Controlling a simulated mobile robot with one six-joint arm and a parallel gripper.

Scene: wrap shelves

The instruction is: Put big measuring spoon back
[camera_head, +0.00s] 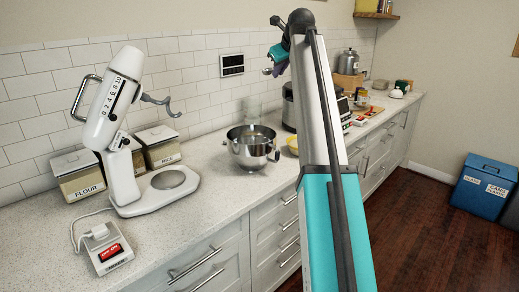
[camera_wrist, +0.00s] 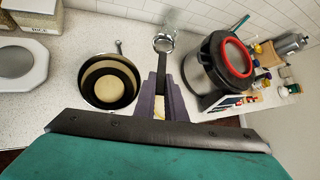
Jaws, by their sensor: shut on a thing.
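The measuring spoon (camera_wrist: 164,43) is metal with a round bowl end. It points away from my gripper, its handle between the two purple-grey fingers. My gripper (camera_wrist: 162,92) is shut on that handle. In the head view, my gripper (camera_head: 279,55) is raised high above the counter, partly hidden behind my arm, and a small part of the spoon (camera_head: 267,71) shows at its left. In the wrist view the spoon appears between the mixing bowl and a large pot; it is held in the air.
A steel mixing bowl (camera_head: 251,152) stands on the counter (camera_head: 215,190). It holds pale contents in the wrist view (camera_wrist: 107,86). A white stand mixer (camera_head: 125,150) and canisters (camera_head: 160,145) are left. The pot with a red ring (camera_wrist: 234,58) is right. Blue bins (camera_head: 482,183) stand on the floor.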

